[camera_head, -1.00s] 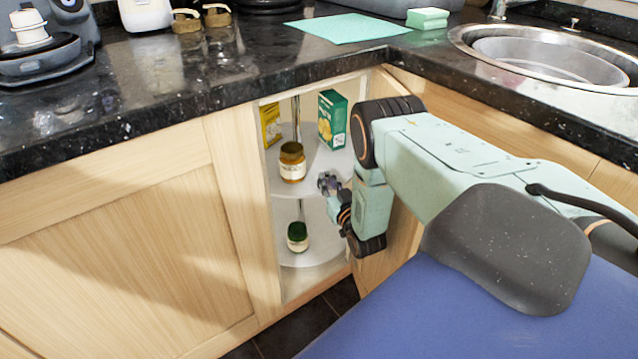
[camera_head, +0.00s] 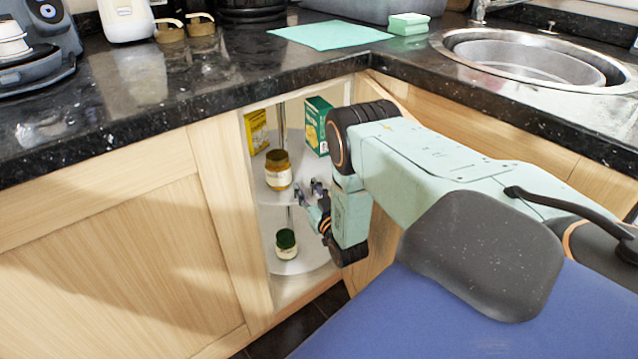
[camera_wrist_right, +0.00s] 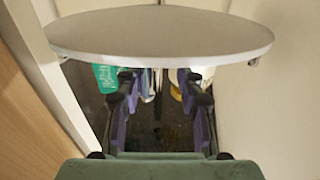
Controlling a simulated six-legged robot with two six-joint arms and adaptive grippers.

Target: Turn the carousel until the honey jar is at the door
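The carousel has two round white shelves on a pole inside the open corner cabinet. On its upper shelf (camera_head: 272,196) stands an amber jar (camera_head: 278,172) with a brownish lid and pale label, which looks like the honey jar. It stands upright near the front left. A green box (camera_head: 318,126) and a yellow box (camera_head: 257,132) stand behind it. A jar with a dark green lid (camera_head: 286,244) stands on the lower shelf. My right gripper (camera_head: 309,190) is open and empty at the upper shelf's front right, just right of the amber jar. Its parted fingers show in the right wrist view (camera_wrist_right: 158,80).
The cabinet door (camera_head: 366,262) stands open behind my right arm. The granite worktop (camera_head: 200,85) overhangs the opening. The left cabinet panel (camera_head: 218,190) borders it. A sink (camera_head: 530,60), a mint cloth (camera_head: 330,35) and appliances are up on the worktop.

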